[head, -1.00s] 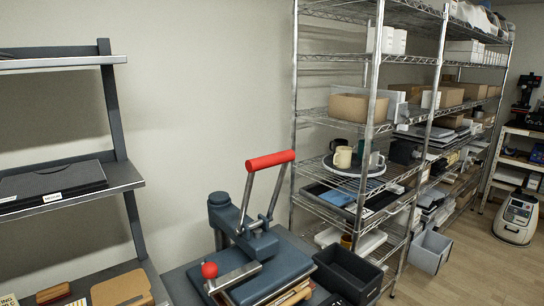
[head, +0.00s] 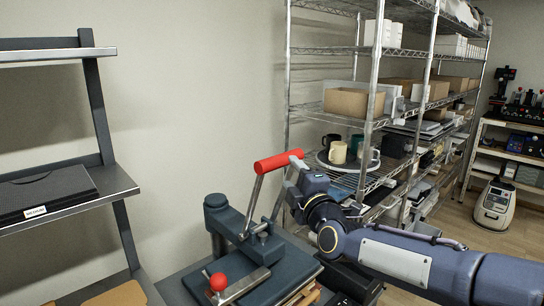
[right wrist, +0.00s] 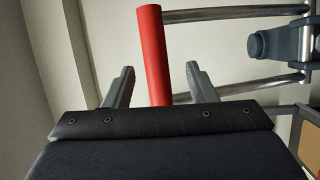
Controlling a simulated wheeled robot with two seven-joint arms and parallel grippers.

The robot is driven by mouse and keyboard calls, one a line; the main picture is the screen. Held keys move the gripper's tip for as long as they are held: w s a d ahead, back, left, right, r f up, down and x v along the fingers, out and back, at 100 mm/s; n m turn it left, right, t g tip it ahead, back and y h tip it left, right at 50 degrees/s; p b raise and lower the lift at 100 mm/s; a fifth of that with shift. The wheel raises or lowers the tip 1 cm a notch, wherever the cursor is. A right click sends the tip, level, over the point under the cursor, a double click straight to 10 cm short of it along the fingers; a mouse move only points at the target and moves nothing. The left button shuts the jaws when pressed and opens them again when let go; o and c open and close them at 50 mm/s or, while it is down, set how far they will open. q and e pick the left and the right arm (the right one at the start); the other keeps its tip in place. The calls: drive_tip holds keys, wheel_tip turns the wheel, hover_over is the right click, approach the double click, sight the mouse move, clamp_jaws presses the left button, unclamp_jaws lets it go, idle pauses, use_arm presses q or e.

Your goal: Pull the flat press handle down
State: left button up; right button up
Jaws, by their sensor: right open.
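The flat press (head: 245,245) stands on the bench in the lower middle of the head view. Its handle is raised, with a red grip bar (head: 277,161) on two metal arms; the red bar also shows in the right wrist view (right wrist: 153,55). A red knob (head: 218,282) sits on a lever at the press's front. My right gripper (right wrist: 160,85) is open, its two fingers on either side of the red bar. I cannot tell whether either finger touches it. In the head view my right gripper (head: 292,172) is at the bar's right end, partly hidden by its wrist. My left gripper is not in view.
A wire shelf (head: 365,120) with boxes, and mugs (head: 337,152) on a round tray, stands right behind my right arm. A dark shelf rack (head: 95,190) stands at the left. A black bin (head: 352,285) is right of the press. The wall behind the press is bare.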

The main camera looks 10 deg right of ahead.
sight(280, 157)
drive_tip(key=shift+w+a+r, duration=0.15)
drive_tip(key=shift+w+r, duration=0.15)
drive_tip(key=shift+w, duration=0.1)
drive_tip(key=shift+w+r, duration=0.15)
drive_tip(key=shift+w, duration=0.2)
drive_tip(key=p+x, duration=0.3)
drive_tip(key=x, duration=0.3)
drive_tip(key=shift+w, duration=0.35)
clamp_jaws()
